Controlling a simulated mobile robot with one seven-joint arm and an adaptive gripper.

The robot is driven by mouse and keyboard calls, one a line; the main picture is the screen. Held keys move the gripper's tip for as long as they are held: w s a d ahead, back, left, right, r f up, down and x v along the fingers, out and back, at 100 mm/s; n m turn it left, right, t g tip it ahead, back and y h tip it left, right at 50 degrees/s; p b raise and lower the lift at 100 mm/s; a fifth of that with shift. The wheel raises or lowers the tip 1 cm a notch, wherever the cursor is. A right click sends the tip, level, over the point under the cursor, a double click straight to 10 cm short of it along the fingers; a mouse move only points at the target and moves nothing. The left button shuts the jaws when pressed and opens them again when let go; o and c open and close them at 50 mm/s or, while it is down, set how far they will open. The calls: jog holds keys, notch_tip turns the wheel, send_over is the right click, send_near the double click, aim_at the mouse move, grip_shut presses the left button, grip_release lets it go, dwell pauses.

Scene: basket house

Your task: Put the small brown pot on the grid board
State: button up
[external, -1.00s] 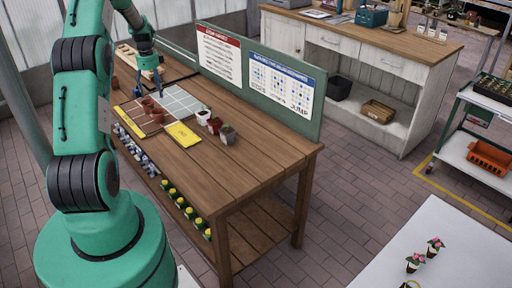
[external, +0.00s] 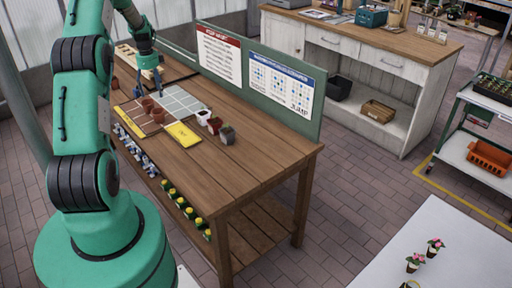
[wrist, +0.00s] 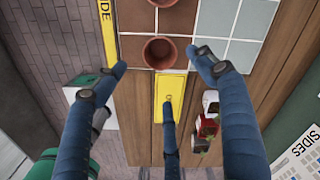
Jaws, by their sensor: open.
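Several small brown pots stand on the brown tiled half of the grid board (external: 185,98). The nearest one (external: 158,116) stands by the yellow plate, and another (external: 148,104) is just behind it. In the wrist view one brown pot (wrist: 160,53) sits upright on a brown tile, with part of another (wrist: 175,3) at the top edge. The board's grey tiles (wrist: 233,18) lie to the right and look empty. My gripper (external: 149,88) is above the board at the pots. Its blue fingers (wrist: 160,75) are spread open and empty, and the pot shows between and beyond them.
A yellow plate (external: 182,134) lies at the board's near end. A white pot (external: 204,117), a red pot (external: 214,125) and a dark pot with a plant (external: 227,134) stand beside it. A green panel with posters (external: 250,70) lines the table's back edge. The table's near right is clear.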

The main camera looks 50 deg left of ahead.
jog(key=w+d+r+n, duration=0.1)
jog(key=w+d+r, duration=0.3)
jog(key=d+r, duration=0.4)
jog(key=w+d+r+n, duration=0.1)
jog(key=w+d+r, duration=0.3)
jog(key=d+r, duration=0.4)
jog(key=d+r+n+t+y, duration=0.1)
jog(key=d+r, duration=0.6)
jog(key=d, duration=0.3)
jog(key=d+r+n+t, duration=0.1)
jog(key=d+r, duration=0.6)
jog(key=d, duration=0.4)
jog(key=s+d+r+n+t, duration=0.1)
jog(key=s+d+r, duration=0.2)
jog(key=d, duration=0.4)
jog(key=s+d+r+n, duration=0.1)
jog(key=s+d+r, duration=0.1)
jog(key=s+d, duration=0.3)
jog(key=s+d+r+t, duration=0.1)
jog(key=s+d+r, duration=0.15)
jog(key=d, duration=0.55)
jog(key=s+d+f+n+t+h, duration=0.1)
jog(key=s+d+n, duration=0.2)
jog(key=s+d, duration=1)
jog(key=shift+s+t, duration=0.3)
jog(key=shift+s, duration=0.55)
